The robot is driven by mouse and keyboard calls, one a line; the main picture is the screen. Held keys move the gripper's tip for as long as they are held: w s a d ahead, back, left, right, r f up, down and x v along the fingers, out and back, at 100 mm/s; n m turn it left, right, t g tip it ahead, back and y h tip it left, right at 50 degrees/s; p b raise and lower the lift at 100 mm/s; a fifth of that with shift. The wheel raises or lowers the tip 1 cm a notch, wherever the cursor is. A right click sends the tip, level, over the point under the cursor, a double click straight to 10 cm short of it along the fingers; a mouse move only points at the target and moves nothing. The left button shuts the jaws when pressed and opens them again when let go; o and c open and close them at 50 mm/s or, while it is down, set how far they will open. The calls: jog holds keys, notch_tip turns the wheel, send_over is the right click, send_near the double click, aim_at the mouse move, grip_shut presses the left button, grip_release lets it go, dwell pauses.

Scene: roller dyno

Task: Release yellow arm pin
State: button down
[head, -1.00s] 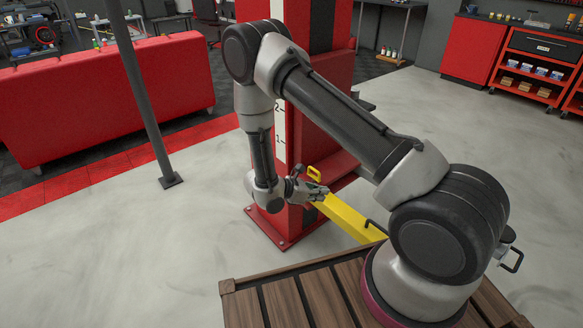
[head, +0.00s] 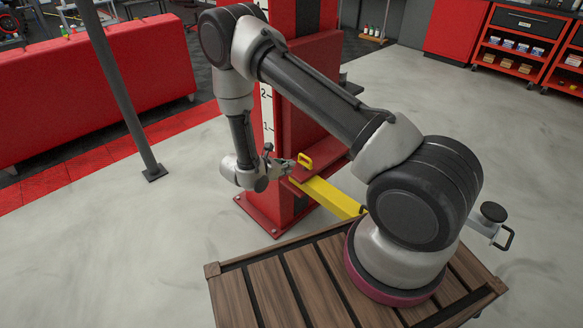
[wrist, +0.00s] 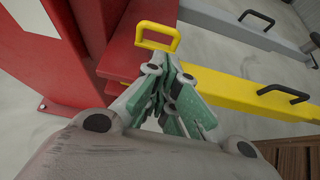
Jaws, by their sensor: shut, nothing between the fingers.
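The yellow arm (head: 332,196) extends from the red post's carriage toward the lower right in the head view. A yellow loop handle (head: 305,160), which looks like the pin's, stands upright at its post end. In the wrist view the loop (wrist: 158,37) rises just beyond my fingers, and the arm (wrist: 240,92) runs off to the right with a black handle on top. My gripper (head: 288,166) is just left of the loop. In the wrist view my green-padded gripper (wrist: 178,78) is shut and empty. The pin's shaft below the loop is hidden.
The red post (head: 297,80) stands behind my gripper, its foot bolted to the floor. A grey arm (wrist: 232,27) with a black handle lies beyond the yellow one. A slatted wooden platform (head: 290,290) is in front.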

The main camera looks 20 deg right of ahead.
aim_at(305, 166)
jog(key=x, duration=0.8)
jog(key=shift+d, duration=0.2)
jog(key=shift+r, duration=1.6)
jog(key=shift+a, duration=0.1)
